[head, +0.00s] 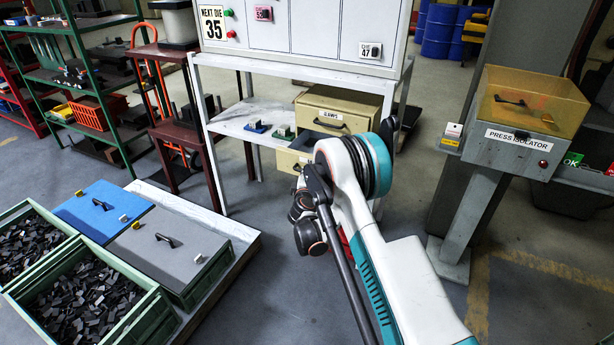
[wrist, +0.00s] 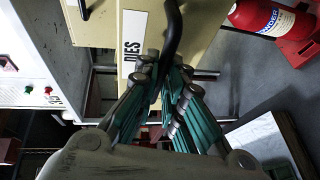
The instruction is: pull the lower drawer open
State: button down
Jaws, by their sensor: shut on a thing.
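A cream drawer unit stands on the white bench's lower shelf in the head view. Its upper drawer (head: 320,111) is closed, with a label and a dark handle. The lower drawer (head: 287,161) stands partly out, with a dark gap showing behind its front; my arm hides its right part. In the wrist view the lower drawer's front (wrist: 110,58) carries a "DIES" label and a black bar handle (wrist: 172,28). My gripper (wrist: 161,72) is shut on this handle, which runs between its fingers. The fingertips are hidden behind my arm in the head view.
A red fire extinguisher (wrist: 262,18) stands beside the unit in the wrist view. Lidded crates (head: 165,240) and open crates of dark parts (head: 165,310) lie at left. The press isolator (head: 515,150) stands at right. Some floor before the bench is clear.

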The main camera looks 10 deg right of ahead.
jog(key=c, duration=1.7)
grip_release()
jog(key=shift+s, duration=0.1)
jog(key=v, duration=0.7)
jog(key=shift+s, duration=0.15)
jog(key=shift+r, duration=0.1)
